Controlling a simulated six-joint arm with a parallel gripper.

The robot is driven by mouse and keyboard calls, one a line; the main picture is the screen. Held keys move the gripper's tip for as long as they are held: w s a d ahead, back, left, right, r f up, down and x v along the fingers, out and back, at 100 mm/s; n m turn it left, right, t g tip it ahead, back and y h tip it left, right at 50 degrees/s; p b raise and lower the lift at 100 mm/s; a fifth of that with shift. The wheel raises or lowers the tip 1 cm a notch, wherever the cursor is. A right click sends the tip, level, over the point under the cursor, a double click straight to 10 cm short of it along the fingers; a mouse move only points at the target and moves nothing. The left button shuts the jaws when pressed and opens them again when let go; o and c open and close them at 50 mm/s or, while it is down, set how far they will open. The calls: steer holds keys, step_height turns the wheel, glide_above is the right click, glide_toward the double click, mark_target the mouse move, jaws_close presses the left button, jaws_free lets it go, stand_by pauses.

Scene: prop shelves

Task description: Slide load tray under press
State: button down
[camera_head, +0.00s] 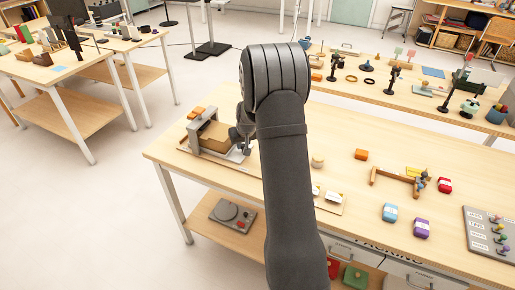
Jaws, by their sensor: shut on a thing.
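The press (193,136) is a grey frame at the left end of the near table. A tan, block-like load tray (215,136) sits at the frame, on a pale base. I cannot tell how far under the press it reaches. My gripper (242,148) is at the right side of the tray, low over the base, and is shut on it. The fingertips are small and partly hidden by my arm, so the exact grip point does not show.
A grey panel with knobs (490,232) is at the far right. A second table with small props stands behind.

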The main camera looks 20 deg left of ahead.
steer(key=shift+a, duration=2)
steer(key=c, duration=1.3)
jaws_free()
steer(key=shift+a, duration=0.1)
steer(key=v, duration=1.7)
steer(key=shift+r, duration=0.2)
steer(key=shift+s, duration=0.1)
glide_above(235, 150)
step_height(235, 150, down, 16)
steer(key=shift+f, duration=0.1)
